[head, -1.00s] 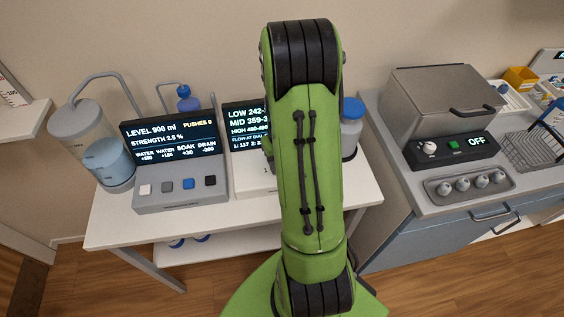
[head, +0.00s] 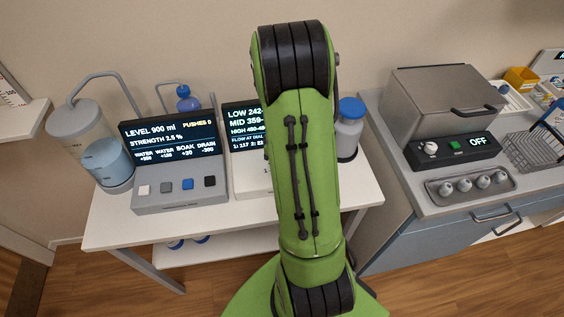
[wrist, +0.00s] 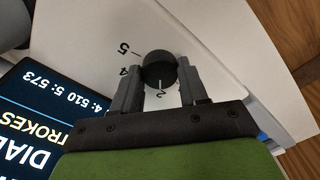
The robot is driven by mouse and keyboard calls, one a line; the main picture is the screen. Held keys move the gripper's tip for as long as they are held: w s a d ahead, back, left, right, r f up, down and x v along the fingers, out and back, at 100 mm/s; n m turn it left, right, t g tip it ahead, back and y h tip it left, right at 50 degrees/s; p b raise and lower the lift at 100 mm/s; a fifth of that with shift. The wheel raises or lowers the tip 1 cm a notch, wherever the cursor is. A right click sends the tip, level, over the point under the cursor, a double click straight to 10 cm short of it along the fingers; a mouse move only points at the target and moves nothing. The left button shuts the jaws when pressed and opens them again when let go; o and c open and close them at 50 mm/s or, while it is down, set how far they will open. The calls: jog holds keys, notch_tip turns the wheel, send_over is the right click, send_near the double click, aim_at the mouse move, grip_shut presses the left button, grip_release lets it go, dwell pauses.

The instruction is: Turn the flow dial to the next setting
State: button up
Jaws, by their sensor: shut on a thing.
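The flow dial (wrist: 159,68) is a round black knob on a white panel in the wrist view. My gripper (wrist: 159,76) is shut on it, with one grey finger on each side. A pale pointer line on the knob points down the picture, towards a figure that looks like 2. The figures 4 and 5 show to the upper left of the knob; other marks are hidden. In the head view my arm covers the dial and the gripper. The dial's dark screen (head: 241,133), with LOW, MID and HIGH lines, is partly hidden behind the arm.
A grey console (head: 180,192) with a screen and several buttons stands left on the white table (head: 120,228). A blue-capped bottle (head: 348,135) stands right of my arm. A counter (head: 405,197) with a metal box (head: 440,100) is further right.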

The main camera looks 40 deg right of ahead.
dwell(0.4)
jog(key=o, duration=1)
jog(key=shift+o, duration=0.2)
notch_tip(320, 180, up, 16)
jog(key=p, duration=0.4)
